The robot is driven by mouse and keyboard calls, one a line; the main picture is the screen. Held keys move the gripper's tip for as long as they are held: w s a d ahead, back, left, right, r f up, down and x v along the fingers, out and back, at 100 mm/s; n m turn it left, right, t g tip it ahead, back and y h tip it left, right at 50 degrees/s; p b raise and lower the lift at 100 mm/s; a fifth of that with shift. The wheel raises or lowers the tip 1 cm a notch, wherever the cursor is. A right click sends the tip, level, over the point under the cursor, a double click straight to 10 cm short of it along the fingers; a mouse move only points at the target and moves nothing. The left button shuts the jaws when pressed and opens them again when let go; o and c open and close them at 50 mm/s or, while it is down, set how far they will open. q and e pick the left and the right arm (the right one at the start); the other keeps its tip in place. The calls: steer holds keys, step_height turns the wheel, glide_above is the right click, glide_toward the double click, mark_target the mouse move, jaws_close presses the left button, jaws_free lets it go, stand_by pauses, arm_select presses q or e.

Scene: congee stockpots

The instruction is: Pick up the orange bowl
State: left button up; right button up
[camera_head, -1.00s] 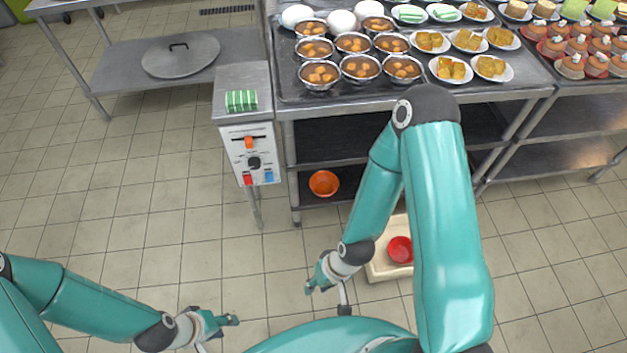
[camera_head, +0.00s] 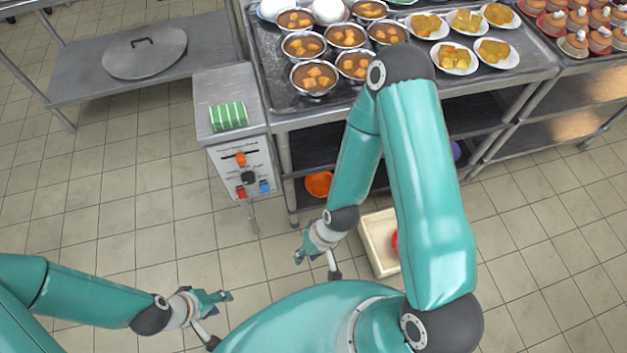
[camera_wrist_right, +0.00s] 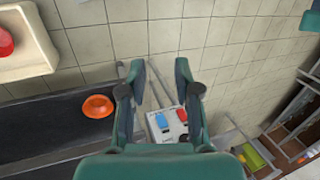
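The orange bowl (camera_head: 319,184) sits on a lower shelf of the metal table, near its left front leg. My right arm hides part of that shelf. In the right wrist view the orange bowl (camera_wrist_right: 97,106) lies on the dark shelf, left of my right gripper (camera_wrist_right: 160,82). That gripper's fingers are spread with nothing between them. In the head view my right gripper (camera_head: 303,254) hangs in front of the table, apart from the bowl. My left gripper (camera_head: 222,303) is at the lower left over bare floor, away from the bowl; its fingers look apart and empty.
A cream tray (camera_head: 370,240) with a red bowl (camera_head: 396,241), mostly behind my right arm, is beside my right gripper. A control box (camera_head: 243,168) stands left of the shelf. The table top (camera_head: 290,115) above carries several filled bowls. Floor at left is clear.

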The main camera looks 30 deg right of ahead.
arm_select(q)
steer(key=shift+w+d, duration=0.15)
steer(key=shift+w, duration=0.3)
arm_select(e)
steer(key=shift+w+d, duration=0.15)
steer(key=shift+w, duration=0.15)
steer(key=w+d+f+m+t+h+b, duration=0.15)
steer(key=w+d+f+m+b, duration=0.45)
steer(key=w+d+f+b, duration=0.8)
steer(key=w+d+f+m+t+h+b, duration=0.1)
steer(key=w+d+f+m+t+b, duration=0.35)
steer(key=d+f+b, duration=1.05)
steer(key=m+g+b, duration=0.1)
steer(key=m+b, duration=0.1)
steer(key=b, duration=0.3)
glide_toward(320, 186)
steer(key=s+f, duration=0.2)
steer(key=s, duration=0.1)
steer(key=shift+s, duration=0.15)
steer(key=x, duration=0.4)
steer(key=shift+d+f+p, duration=0.15)
steer(key=shift+d+p, duration=0.05)
steer(key=shift+p, duration=0.15)
arm_select(q)
step_height(320, 186, down, 33)
